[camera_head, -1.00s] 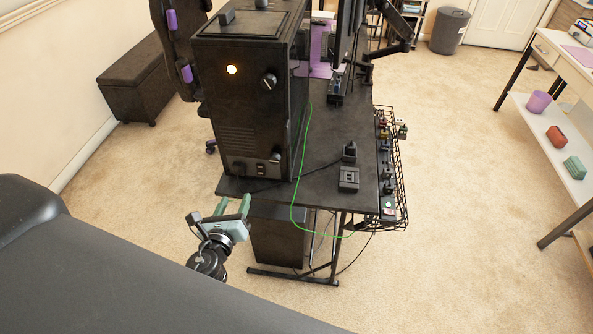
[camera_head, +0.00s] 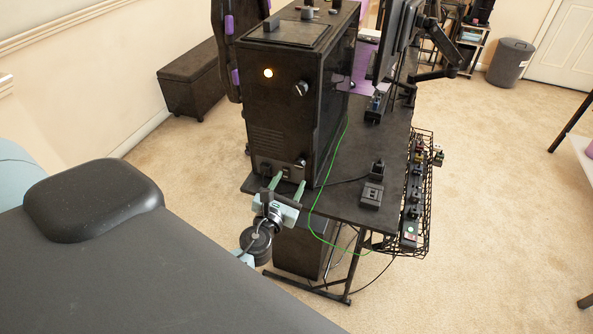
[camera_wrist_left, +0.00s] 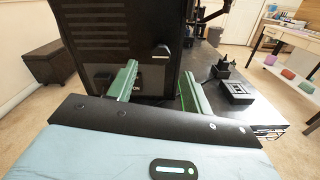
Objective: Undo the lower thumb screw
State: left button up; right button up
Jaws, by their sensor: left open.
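The black PC tower (camera_head: 285,120) stands on the dark desk, its back panel facing me. The lower thumb screw (camera_head: 300,162) is a small dark knob near the panel's lower right edge; it also shows in the left wrist view (camera_wrist_left: 162,50). The upper thumb screw (camera_head: 301,88) sits above it. My left gripper (camera_head: 288,178) is open and empty, its green fingers pointing at the panel just below the lower screw. In the left wrist view the screw appears between and slightly above the fingertips (camera_wrist_left: 160,68). Contact cannot be told. My right gripper is not in view.
A green cable (camera_head: 313,210) runs over the desk edge beside the gripper. A small black box (camera_head: 371,195) and a wire basket (camera_head: 425,200) are to the right. The desk (camera_head: 345,205) juts out below the tower. The carpet to the right is clear.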

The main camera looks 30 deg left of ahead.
aim_at(298, 166)
pick_arm(q)
jog(key=shift+x, duration=2.75)
jog(key=c, duration=1)
